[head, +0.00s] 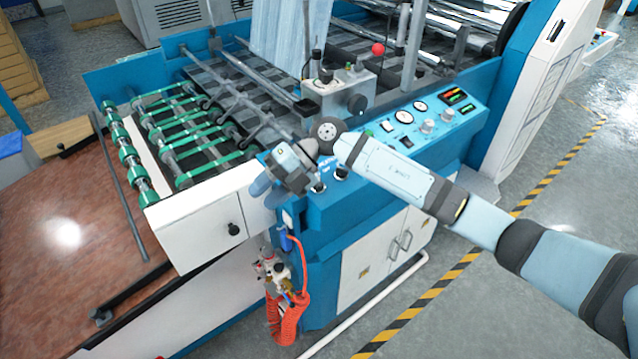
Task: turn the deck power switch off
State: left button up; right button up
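The blue machine's control deck (385,150) runs along its front edge. A small dark switch (406,142) sits on it in front of the round gauges; I cannot read its label or its position. Two dark knobs (341,173) stand near the deck's left end. My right arm comes in from the right across the deck. My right gripper (265,188) is at the deck's left corner, left of these knobs and well left of the dark switch. Its fingers point down-left and are too small and blurred to show any gap. My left gripper is out of view.
Lit displays (457,97) and pale knobs (427,127) sit further right on the deck. A coiled red air hose (287,315) hangs below my gripper. Green-banded rollers (190,140) lie left.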

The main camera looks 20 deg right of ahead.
jog(key=w+d+r+m+t+h+b, duration=0.1)
jog(key=w+d+r+h, duration=0.2)
jog(key=w+d+h, duration=0.35)
jog(key=w+d+r+m+t+h+b, duration=0.15)
jog(key=w+d+h, duration=0.25)
jog(key=d, duration=0.5)
jog(key=shift+n, duration=0.35)
jog(key=f, duration=0.4)
jog(key=a+f, duration=0.1)
jog(key=f, duration=0.3)
jog(key=f+p, duration=0.1)
jog(key=f, duration=0.4)
jog(key=shift+s+a, duration=0.1)
jog(key=shift+a, duration=0.2)
grip_shut()
